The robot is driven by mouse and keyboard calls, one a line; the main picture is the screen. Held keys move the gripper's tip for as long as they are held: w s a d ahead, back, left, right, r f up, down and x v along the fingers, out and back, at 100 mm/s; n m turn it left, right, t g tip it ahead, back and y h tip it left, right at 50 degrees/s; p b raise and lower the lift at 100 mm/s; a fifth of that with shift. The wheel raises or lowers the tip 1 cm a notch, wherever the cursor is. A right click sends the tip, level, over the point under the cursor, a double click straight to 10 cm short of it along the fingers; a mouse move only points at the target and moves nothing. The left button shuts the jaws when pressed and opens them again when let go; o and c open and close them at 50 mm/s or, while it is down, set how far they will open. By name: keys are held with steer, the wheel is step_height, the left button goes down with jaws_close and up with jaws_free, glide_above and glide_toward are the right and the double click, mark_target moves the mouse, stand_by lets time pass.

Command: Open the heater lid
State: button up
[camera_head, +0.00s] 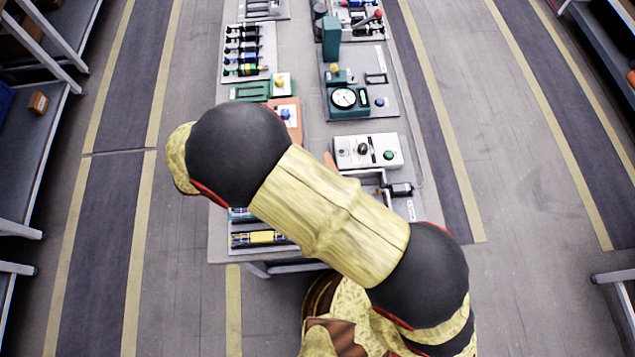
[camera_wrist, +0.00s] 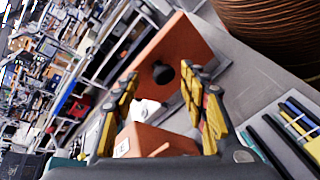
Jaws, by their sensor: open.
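In the wrist view, an orange-brown panel (camera_wrist: 178,38) with a dark round knob or hole (camera_wrist: 162,73) faces the camera; it looks like the heater lid. An orange block (camera_wrist: 150,139) with a pale label shows below it, partly behind my gripper. My gripper (camera_wrist: 160,82) is open, its two yellow-and-black fingers apart, with the dark round spot seen between the tips. I cannot tell whether they touch the panel or how far the lid is raised. In the head view my arm hides my gripper and most of the heater; only a small orange edge (camera_head: 329,161) shows beside the arm.
The workbench (camera_head: 310,58) carries several devices: a green gauge unit (camera_head: 345,98), a white control box (camera_head: 368,151), an orange panel with a blue knob (camera_head: 287,114) and a rack of tools (camera_head: 243,50). Shelves (camera_head: 38,130) stand left. Floor on both sides is clear.

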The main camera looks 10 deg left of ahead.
steer(key=v, duration=0.7)
steer(key=shift+a, duration=0.25)
steer(key=shift+s+r, duration=0.1)
steer(key=shift+c, duration=0.3)
